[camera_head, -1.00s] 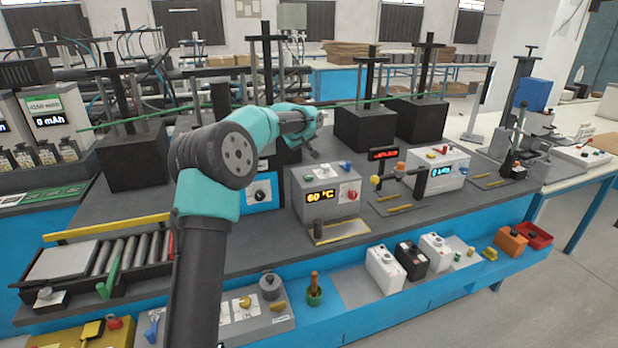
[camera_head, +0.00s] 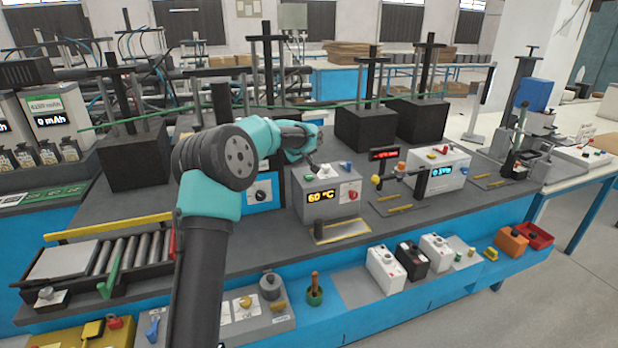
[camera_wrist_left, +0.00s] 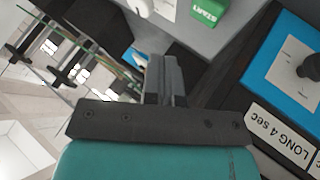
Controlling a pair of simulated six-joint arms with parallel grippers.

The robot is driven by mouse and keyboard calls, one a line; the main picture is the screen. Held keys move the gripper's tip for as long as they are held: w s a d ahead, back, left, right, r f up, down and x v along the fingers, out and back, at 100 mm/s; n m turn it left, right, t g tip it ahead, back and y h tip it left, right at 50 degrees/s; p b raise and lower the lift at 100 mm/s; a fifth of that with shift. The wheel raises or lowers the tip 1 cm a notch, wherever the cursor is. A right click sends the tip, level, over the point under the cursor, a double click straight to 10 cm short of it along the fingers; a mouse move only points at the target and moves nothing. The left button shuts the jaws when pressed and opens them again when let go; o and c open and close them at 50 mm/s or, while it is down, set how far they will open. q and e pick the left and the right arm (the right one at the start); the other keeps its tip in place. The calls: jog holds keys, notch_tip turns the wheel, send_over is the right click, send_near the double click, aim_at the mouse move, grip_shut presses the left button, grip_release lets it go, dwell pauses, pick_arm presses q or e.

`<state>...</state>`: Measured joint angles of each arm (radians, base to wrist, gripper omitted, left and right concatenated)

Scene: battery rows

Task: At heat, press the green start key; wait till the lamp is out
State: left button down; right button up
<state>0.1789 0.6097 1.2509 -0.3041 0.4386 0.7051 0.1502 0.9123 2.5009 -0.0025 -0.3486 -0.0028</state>
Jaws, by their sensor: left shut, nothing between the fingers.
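The grey heat box (camera_head: 330,207) stands mid-bench and its display reads 60 °C. On its top are a green key (camera_head: 308,178), a small pale round part that may be the lamp (camera_head: 324,171), and a blue part (camera_head: 349,166). In the left wrist view the green key (camera_wrist_left: 208,12) is marked START, cut by the top edge, with a white rounded part (camera_wrist_left: 141,8) left of it. I cannot tell whether the lamp is lit. My left gripper (camera_head: 314,158) is shut and empty above the box's back edge; it also shows in the wrist view (camera_wrist_left: 163,70), apart from the key. My right gripper is not in view.
A blue-fronted box with a black knob (camera_head: 262,196) stands close left of the heat box; its label reads LONG 4 sec. A white box (camera_head: 443,168) with a display stands to the right. Black blocks with posts (camera_head: 365,130) rise behind.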

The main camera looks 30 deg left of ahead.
aim_at(307, 176)
pick_arm(q)
jog(key=shift+f, duration=1.85)
jog(key=shift+f, duration=0.1)
dwell(0.5)
jog(key=shift+f, duration=0.3)
jog(key=shift+f, duration=0.45)
dwell(1.0)
jog(key=shift+r, duration=0.85)
jog(key=shift+r, duration=0.15)
jog(key=shift+r, duration=2.35)
